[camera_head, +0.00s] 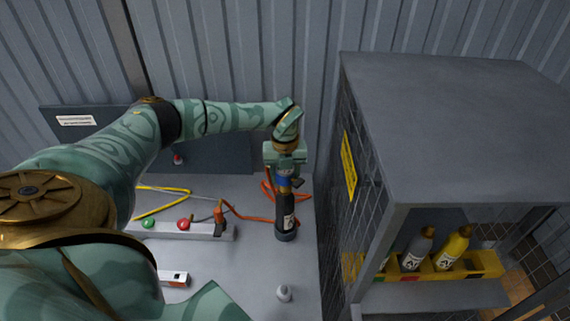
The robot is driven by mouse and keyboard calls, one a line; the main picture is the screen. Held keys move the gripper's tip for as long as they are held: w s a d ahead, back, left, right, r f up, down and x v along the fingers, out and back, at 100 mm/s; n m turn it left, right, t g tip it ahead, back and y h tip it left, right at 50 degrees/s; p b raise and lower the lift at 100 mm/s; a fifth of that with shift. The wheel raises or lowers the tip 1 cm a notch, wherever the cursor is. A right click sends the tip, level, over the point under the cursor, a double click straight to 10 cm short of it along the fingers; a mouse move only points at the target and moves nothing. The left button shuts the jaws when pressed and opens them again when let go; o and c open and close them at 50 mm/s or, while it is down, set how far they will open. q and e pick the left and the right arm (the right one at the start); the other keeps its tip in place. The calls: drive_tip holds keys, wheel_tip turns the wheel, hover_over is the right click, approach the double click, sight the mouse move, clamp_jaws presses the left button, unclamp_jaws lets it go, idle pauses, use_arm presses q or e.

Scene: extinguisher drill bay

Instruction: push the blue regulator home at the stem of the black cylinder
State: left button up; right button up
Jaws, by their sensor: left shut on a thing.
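The black cylinder (285,228) stands upright near the right edge of the grey bench, with a pale label on its side. The blue regulator (283,183) is at the top of the cylinder, at the stem. My left gripper (285,172) comes down from above and is shut on the blue regulator, hiding part of it. The stem itself is hidden, and I cannot tell how far the regulator sits on it. My right gripper is not in view.
A grey bar (205,232) with green and red knobs lies left of the cylinder, among yellow and orange hoses (250,217). A mesh cabinet (455,130) on the right holds a yellow rack (487,264) with grey and yellow cylinders.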

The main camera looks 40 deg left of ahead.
use_arm(q)
drive_tip(key=shift+f, duration=0.1)
drive_tip(key=o, duration=1.1)
wheel_tip(320, 180, up, 16)
drive_tip(key=shift+r, duration=0.2)
